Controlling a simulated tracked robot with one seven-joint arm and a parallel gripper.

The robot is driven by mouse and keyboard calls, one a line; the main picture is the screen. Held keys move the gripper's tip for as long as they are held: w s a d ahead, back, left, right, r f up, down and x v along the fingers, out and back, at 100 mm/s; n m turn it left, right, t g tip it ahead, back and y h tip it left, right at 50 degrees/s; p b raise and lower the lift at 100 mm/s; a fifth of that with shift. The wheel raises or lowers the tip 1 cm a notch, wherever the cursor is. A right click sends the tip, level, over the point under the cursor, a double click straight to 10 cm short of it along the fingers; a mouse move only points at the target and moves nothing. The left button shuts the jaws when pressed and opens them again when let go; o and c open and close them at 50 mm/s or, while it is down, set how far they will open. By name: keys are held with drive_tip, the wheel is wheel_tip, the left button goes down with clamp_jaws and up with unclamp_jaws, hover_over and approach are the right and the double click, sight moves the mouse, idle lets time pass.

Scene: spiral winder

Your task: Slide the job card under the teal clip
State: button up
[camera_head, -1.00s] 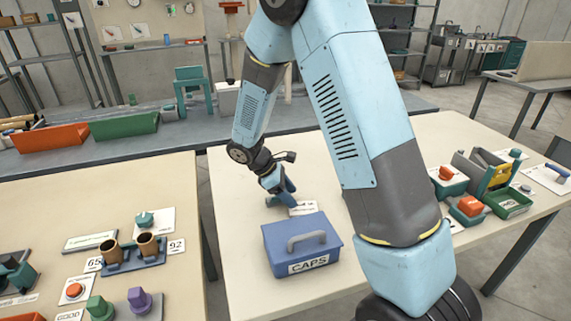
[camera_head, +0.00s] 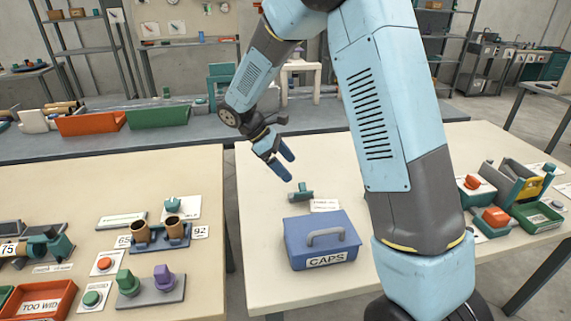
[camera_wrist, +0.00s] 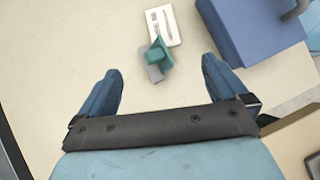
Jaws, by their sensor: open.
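The teal clip (camera_head: 301,190) stands on the cream table behind the blue box, on a grey base. In the wrist view the teal clip (camera_wrist: 158,56) lies ahead of my fingers. A white card (camera_head: 325,205) with print lies against the clip; it also shows in the wrist view (camera_wrist: 162,25). I cannot tell whether the card's edge is under the clip. My gripper (camera_head: 289,168) is open and empty, raised above and behind the clip. In the wrist view my gripper (camera_wrist: 160,88) has its two blue fingers wide apart with bare table between them.
A blue box (camera_head: 300,233) with a handle, labelled CAPS, stands just in front of the card. Teal holders with red blocks (camera_head: 495,216) and a green tray (camera_head: 537,218) stand at the right. The left table (camera_head: 70,190) holds several fixtures. The table left of the box is clear.

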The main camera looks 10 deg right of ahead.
sight(330, 205)
drive_tip(key=shift+c, duration=0.6)
drive_tip(key=s+d+t+y, duration=0.1)
drive_tip(key=s+d+y, duration=0.2)
drive_tip(key=d, duration=0.4)
drive_tip(key=shift+s+d+r+n+t, duration=0.2)
drive_tip(key=shift+r+n+t, duration=0.1)
drive_tip(key=shift+r+n, duration=0.1)
drive_tip(key=shift+f, duration=0.1)
drive_tip(key=x, duration=1.3)
drive_tip(key=shift+d+f, duration=0.1)
drive_tip(key=shift+f, duration=0.2)
drive_tip(key=shift+c, duration=0.3)
drive_tip(key=c, duration=1.1)
